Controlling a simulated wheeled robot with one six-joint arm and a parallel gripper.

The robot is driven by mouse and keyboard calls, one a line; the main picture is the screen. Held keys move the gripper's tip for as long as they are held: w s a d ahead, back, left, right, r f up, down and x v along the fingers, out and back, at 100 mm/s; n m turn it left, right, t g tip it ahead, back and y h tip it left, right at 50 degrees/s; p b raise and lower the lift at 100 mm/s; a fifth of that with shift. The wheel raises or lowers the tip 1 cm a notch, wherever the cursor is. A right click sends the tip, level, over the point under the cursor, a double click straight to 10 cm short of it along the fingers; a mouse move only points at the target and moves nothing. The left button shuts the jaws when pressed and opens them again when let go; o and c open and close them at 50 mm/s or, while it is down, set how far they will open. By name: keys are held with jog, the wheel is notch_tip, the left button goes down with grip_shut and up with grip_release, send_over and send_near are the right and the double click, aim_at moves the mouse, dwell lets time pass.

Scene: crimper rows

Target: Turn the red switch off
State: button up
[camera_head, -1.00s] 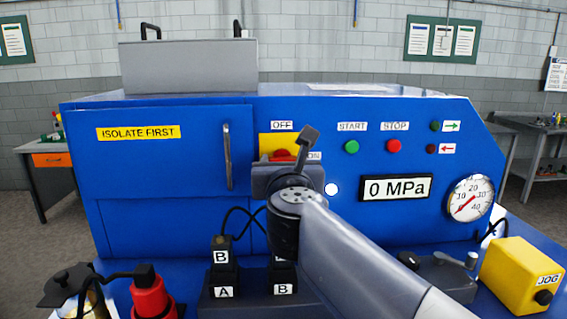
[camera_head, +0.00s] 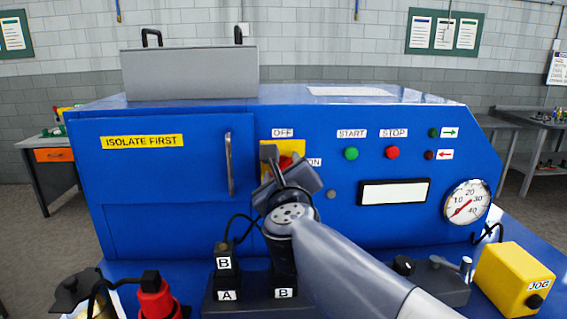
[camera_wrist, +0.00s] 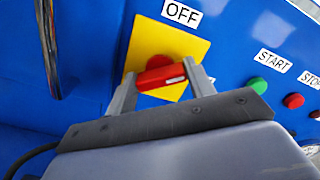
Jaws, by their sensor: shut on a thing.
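The red switch (camera_wrist: 160,76) is a short red bar on a yellow plate (camera_wrist: 150,42) fixed to the blue front panel. The OFF label (camera_wrist: 182,12) is above the plate. In the wrist view my gripper (camera_wrist: 162,82) has one finger at each end of the bar and is shut on it. The bar lies across the picture, slightly raised at its right end, and looks askew to the plate. In the head view the switch (camera_head: 287,160) is mostly hidden behind my gripper (camera_head: 285,175), and the ON label (camera_head: 314,162) is partly covered.
Right of the switch are a green START button (camera_head: 351,153), a red STOP button (camera_head: 392,153), a blank display (camera_head: 394,192) and a gauge (camera_head: 466,202). A door handle (camera_head: 229,164) stands out at left. Black blocks (camera_head: 226,270), a red bottle (camera_head: 156,300) and a yellow JOG box (camera_head: 513,278) stand below.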

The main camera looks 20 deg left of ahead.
jog(key=n+p, duration=0.2)
jog(key=n, duration=0.3)
jog(key=n+p, duration=0.3)
jog(key=n, duration=0.2)
jog(key=shift+f+n, duration=0.2)
jog(key=shift+n, duration=0.1)
dwell(0.4)
jog(key=o, duration=1)
jog(key=shift+s, duration=0.15)
jog(key=v, duration=1)
jog(key=shift+s+d+b, duration=0.1)
jog(key=shift+s+b, duration=0.2)
